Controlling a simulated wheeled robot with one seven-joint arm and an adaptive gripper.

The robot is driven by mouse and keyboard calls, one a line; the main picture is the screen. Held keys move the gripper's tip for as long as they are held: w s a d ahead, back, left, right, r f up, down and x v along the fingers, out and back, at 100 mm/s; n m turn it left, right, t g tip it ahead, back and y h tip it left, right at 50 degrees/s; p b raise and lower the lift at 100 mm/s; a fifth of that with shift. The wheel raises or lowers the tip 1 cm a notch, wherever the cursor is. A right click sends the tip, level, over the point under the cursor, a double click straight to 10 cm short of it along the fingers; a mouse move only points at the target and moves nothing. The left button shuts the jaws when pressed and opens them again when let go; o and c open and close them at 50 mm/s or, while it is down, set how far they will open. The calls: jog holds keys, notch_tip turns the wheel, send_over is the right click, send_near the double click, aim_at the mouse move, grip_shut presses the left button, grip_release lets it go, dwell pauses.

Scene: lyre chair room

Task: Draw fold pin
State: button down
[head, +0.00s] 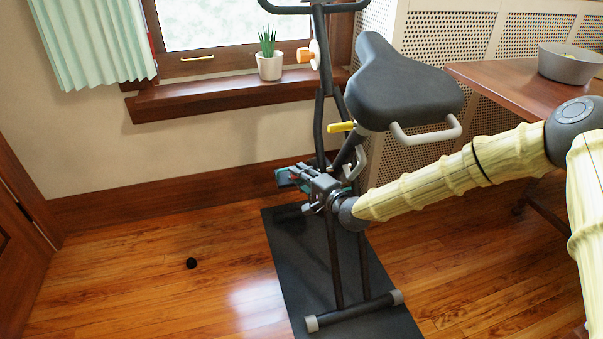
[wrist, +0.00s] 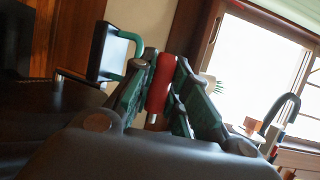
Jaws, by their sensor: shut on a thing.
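My gripper (head: 303,177) reaches in low at the folding exercise bike's frame (head: 331,240), below the seat (head: 400,88). In the wrist view my gripper (wrist: 166,62) is shut on a red, rounded grip (wrist: 160,84), which looks like the fold pin's handle. The red grip stands roughly upright between the dark green finger pads. In the head view it is hidden by my gripper, and I cannot tell how far the pin sits in the frame. A yellow knob (head: 341,127) sticks out to the left under the seat.
A black pedal with a teal strap (wrist: 134,46) is close left of my fingers. The bike stands on a dark mat (head: 283,251). A small black object (head: 191,263) lies on open floor at left. A table with a grey bowl (head: 568,64) stands at right.

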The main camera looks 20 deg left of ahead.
jog(key=c, duration=1.4)
grip_release()
jog(key=shift+s+a, duration=0.15)
jog(key=shift+a, duration=0.1)
jog(key=shift+o, duration=0.2)
jog(key=shift+d, duration=0.1)
jog(key=shift+s+d, duration=0.2)
jog(key=shift+d, duration=0.3)
jog(key=v, duration=1.1)
jog(key=shift+f, duration=0.15)
